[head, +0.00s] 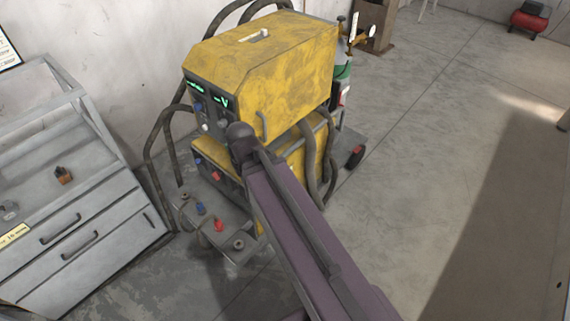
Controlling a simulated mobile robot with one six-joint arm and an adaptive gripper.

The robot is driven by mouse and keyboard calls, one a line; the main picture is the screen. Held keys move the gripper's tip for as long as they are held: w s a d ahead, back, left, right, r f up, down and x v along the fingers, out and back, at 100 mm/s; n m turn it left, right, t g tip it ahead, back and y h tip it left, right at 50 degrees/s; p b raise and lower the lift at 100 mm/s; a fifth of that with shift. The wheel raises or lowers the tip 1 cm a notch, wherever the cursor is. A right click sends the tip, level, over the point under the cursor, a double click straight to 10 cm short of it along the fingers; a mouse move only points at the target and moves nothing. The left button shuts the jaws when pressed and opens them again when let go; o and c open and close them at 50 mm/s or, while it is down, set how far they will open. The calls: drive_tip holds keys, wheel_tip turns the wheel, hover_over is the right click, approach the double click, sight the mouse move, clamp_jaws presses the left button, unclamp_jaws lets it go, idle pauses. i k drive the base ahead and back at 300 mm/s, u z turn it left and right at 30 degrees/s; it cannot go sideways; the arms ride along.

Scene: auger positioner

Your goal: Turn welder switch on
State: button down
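The yellow welder (262,62) stands near the wall in the head view. Its dark front panel (199,104) faces the lower left and carries green lit displays, a blue knob (198,107) and a pale knob (221,125). I cannot make out which part is the switch, or its position. My purple arm reaches up from the bottom, and its dark rounded joint covers the right part of the panel. My gripper cannot be seen; the arm may hide it.
A lower yellow unit with red and blue connectors (218,225) sits on the cart under the welder. Hoses loop at both sides. A grey drawer cabinet (100,215) stands at the left. A green gas bottle (342,72) is behind.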

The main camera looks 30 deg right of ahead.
sight(216, 175)
drive_tip(key=z, duration=1.2)
drive_tip(key=k, duration=1)
drive_tip(key=u, duration=0.55)
drive_tip(key=i, duration=0.5)
drive_tip(key=z, duration=0.1)
